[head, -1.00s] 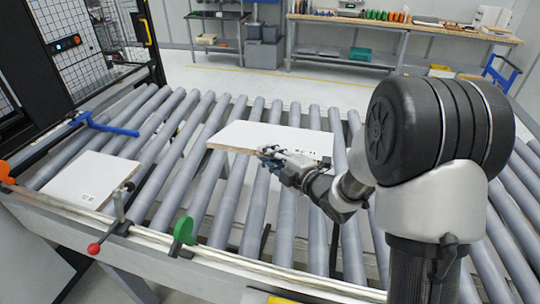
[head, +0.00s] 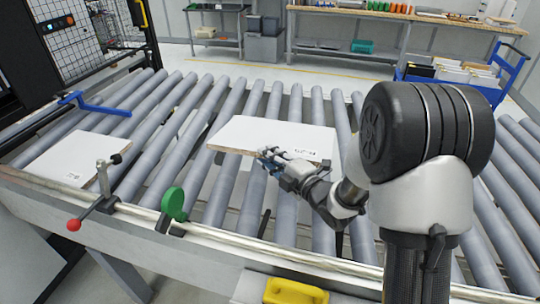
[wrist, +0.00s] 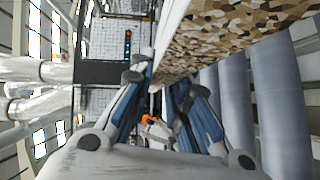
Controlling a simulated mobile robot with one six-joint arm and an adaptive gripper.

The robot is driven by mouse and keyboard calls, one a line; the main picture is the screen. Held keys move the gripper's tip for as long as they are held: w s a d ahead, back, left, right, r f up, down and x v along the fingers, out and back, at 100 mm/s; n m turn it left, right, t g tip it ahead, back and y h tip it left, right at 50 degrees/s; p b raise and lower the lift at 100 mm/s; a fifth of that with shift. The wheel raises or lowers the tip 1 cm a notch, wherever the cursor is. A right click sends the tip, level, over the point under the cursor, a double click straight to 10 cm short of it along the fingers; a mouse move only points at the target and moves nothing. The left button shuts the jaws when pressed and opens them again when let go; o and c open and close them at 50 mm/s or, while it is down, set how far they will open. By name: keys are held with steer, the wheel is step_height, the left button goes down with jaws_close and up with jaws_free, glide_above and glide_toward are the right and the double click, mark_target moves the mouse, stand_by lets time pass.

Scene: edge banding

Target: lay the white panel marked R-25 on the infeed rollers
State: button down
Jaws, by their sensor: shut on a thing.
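A white panel (head: 265,134) with a chipboard edge is over the grey rollers (head: 213,190) in the middle of the head view. It carries a small dark label, too small to read. My gripper (head: 270,160) is shut on the panel's near edge. In the wrist view the fingers (wrist: 158,92) meet beside the speckled chipboard edge of the panel (wrist: 230,38). The panel looks level and close to the rollers; I cannot tell whether it touches them.
Another white panel (head: 72,158) with a label lies on the rollers at left. A blue bar (head: 95,105), a red-knobbed lever (head: 92,208) and a green disc (head: 173,202) stand along the conveyor. A blue cart (head: 470,82) with panels stands at the back right.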

step_height(320, 180, down, 12)
steer(key=b, duration=0.2)
steer(key=shift+r+b, duration=0.25)
steer(key=shift+b, duration=0.15)
stand_by(0.5)
steer(key=c, duration=1.5)
jaws_free()
steer(key=shift+f, duration=0.1)
steer(key=shift+o, duration=0.7)
steer(key=shift+f, duration=0.2)
steer(key=o, duration=0.9)
steer(key=shift+r, duration=0.1)
steer(key=shift+o, duration=0.3)
steer(key=shift+s+f, duration=0.15)
steer(key=shift+f, duration=0.15)
